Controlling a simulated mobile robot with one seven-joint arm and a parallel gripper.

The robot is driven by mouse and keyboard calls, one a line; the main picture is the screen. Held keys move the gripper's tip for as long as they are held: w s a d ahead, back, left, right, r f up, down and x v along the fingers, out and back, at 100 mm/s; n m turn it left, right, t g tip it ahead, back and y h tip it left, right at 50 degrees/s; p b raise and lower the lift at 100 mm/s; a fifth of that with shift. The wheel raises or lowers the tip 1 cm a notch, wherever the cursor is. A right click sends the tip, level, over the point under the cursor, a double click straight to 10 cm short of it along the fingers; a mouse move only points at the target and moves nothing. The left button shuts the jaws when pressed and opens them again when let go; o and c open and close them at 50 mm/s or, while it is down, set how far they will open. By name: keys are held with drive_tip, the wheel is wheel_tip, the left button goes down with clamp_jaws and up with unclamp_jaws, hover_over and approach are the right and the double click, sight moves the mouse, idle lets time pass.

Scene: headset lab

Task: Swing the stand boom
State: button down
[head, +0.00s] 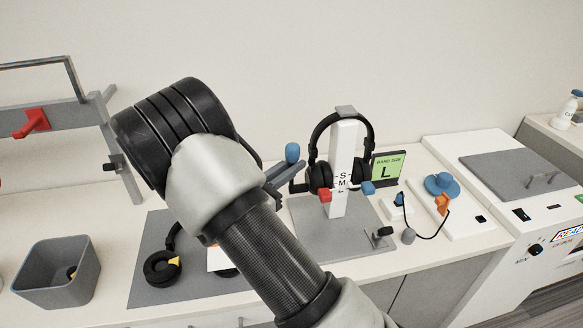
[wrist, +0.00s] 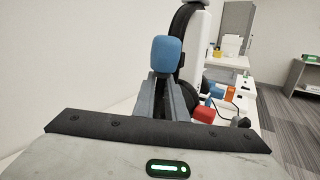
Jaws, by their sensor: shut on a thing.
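The headset stand is a white post (head: 343,150) with size letters on its front, standing on a grey base plate (head: 310,232). Black headphones (head: 320,176) hang from its top. My gripper (head: 287,172) is at the left side of the headphones, shut on a blue knob (head: 292,152). The knob stands upright above the fingers; it also shows between them in the wrist view (wrist: 167,55). The knob looks like the end of the stand boom, but my fingers and the headphones hide how it joins the post. A red knob (head: 325,195) and a blue clamp knob (head: 368,188) sit low on the post.
A green band-size L sign (head: 388,168) stands right of the post. A white board with a blue disc (head: 442,184) and an orange part (head: 443,203) lies further right. A grey bin (head: 58,272) and a grey mat (head: 145,250) with another headset are left. The wall is close behind.

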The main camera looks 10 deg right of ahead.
drive_tip(key=shift+s+f+m+h+b, duration=0.35)
drive_tip(key=shift+s+m+h+b, duration=0.35)
drive_tip(key=shift+m+b, duration=0.4)
drive_tip(key=shift+s+f+m+h+b, duration=0.3)
drive_tip(key=shift+s+m+h+b, duration=0.2)
drive_tip(key=shift+s+m+b, duration=0.45)
drive_tip(key=shift+s+f+m+h+b, duration=0.35)
drive_tip(key=shift+s+m+h+b, duration=0.25)
drive_tip(key=shift+m+b, duration=0.65)
drive_tip(key=c, duration=1.8)
unclamp_jaws()
drive_tip(key=v, duration=1.2)
drive_tip(key=shift+p, duration=0.4)
drive_tip(key=shift+f, duration=0.15)
